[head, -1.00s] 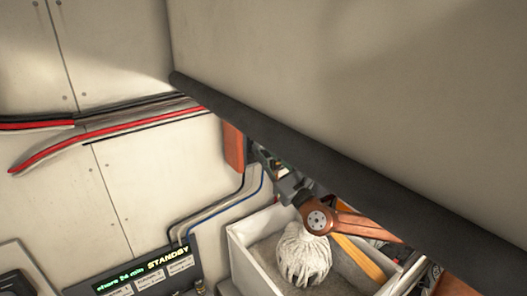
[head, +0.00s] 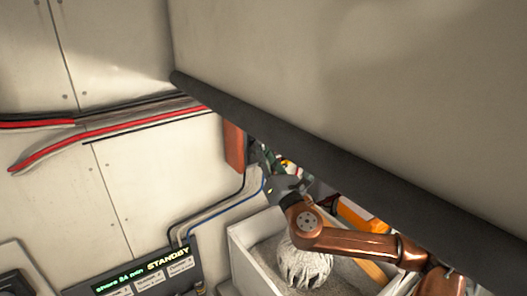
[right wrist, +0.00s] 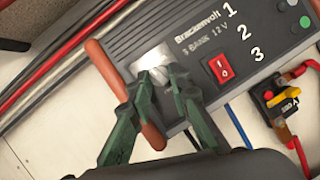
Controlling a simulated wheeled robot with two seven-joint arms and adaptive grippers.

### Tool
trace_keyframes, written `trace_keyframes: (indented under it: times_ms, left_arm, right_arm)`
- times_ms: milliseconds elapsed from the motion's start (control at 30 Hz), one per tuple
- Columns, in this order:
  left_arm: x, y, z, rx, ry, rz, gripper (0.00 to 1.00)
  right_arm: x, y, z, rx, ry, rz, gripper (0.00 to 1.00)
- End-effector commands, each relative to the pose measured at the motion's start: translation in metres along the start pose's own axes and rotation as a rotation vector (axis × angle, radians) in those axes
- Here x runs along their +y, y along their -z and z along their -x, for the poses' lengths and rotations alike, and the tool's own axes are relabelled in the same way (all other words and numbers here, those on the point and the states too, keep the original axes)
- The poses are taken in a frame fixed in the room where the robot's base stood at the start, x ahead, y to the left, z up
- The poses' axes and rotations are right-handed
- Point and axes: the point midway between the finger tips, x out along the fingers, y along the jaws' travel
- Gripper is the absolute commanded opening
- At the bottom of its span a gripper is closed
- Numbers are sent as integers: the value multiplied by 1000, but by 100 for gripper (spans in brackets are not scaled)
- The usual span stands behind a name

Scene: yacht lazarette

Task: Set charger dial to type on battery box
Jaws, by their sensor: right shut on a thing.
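The charger (right wrist: 205,85) is a dark grey box marked 3 BANK 12V, with the numbers 1, 2 and 3, in the right wrist view. It has a red rocker switch (right wrist: 221,67) and a silver plate (right wrist: 150,58) near its orange end. My right gripper (right wrist: 160,78) has its green fingers shut on the small dial at that plate; they hide most of the dial and its setting. In the head view the right gripper (head: 264,160) reaches the charger's orange end (head: 235,147), partly behind the overhang. My left gripper is not in view.
A dark padded edge (head: 330,165) of a large panel overhangs my right arm. A white bin (head: 250,262) with a pale mop head (head: 304,258) sits below the arm. A STANDBY display (head: 150,272) is at lower left.

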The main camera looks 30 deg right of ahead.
Motion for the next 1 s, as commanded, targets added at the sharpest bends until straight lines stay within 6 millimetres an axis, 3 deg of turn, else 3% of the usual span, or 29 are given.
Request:
trace_keyframes:
  times_ms: [400, 967, 1000]
  left_arm:
    - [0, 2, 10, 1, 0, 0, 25]
    - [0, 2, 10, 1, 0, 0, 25]
    - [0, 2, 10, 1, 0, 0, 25]
  right_arm:
    - [2, -2, -1, 7, 78, -195, 0]
    - [2, -2, 0, 5, 92, -223, 0]
    - [2, -2, 0, 5, 92, -223, 19]
